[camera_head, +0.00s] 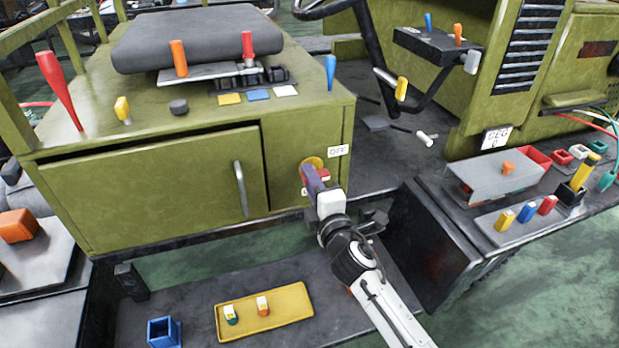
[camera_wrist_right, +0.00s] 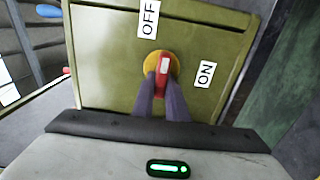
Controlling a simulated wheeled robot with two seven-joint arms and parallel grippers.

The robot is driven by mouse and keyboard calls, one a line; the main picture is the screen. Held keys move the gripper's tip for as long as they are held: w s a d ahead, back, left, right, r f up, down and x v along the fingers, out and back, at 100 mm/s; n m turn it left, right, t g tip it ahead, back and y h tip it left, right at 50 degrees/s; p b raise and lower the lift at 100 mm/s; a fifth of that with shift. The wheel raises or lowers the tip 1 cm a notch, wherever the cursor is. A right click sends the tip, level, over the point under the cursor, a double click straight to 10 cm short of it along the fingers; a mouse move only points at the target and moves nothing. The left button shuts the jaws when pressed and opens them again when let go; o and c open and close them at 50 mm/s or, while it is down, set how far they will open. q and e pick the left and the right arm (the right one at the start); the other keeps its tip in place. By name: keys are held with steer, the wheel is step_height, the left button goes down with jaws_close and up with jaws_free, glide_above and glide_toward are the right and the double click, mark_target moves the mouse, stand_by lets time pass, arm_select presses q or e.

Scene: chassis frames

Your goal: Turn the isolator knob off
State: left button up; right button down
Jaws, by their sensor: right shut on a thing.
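The isolator knob is a red handle with a white stripe (camera_wrist_right: 164,68) on a round yellow plate (camera_wrist_right: 149,63), set in the olive cabinet's front face. My right gripper (camera_wrist_right: 162,88) is shut on the red handle, with one finger on each side. In the right wrist view the handle's striped end points roughly up, toward the OFF label (camera_wrist_right: 149,18); the ON label (camera_wrist_right: 206,74) lies to the right. In the head view my right gripper (camera_head: 316,184) covers most of the knob, and the yellow plate (camera_head: 312,163) shows above it. My left gripper is not in view.
The olive cabinet (camera_head: 160,185) has a door with a grey handle (camera_head: 240,188) left of the knob. Several coloured knobs and levers stand on its top. Below lies a yellow tray (camera_head: 285,322) beside a blue open box (camera_head: 164,332). A dark bench (camera_head: 440,235) stands right of my arm.

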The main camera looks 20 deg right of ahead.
steer(key=shift+f, duration=0.1)
steer(key=c, duration=1.8)
jaws_free()
steer(key=shift+o, duration=0.2)
steer(key=shift+s, duration=0.15)
steer(key=s, duration=1)
steer(key=shift+d, duration=0.2)
steer(key=s+f+m+g+y, duration=0.1)
steer(key=s+f+m+g, duration=0.8)
steer(key=s+f+m, duration=0.7)
steer(key=s+f, duration=0.9)
steer(key=f, duration=0.1)
steer(key=shift+s+a+f+m+g+y, duration=0.2)
steer(key=shift+s+a+m+g+y, duration=0.1)
steer(key=shift+a+y, duration=0.1)
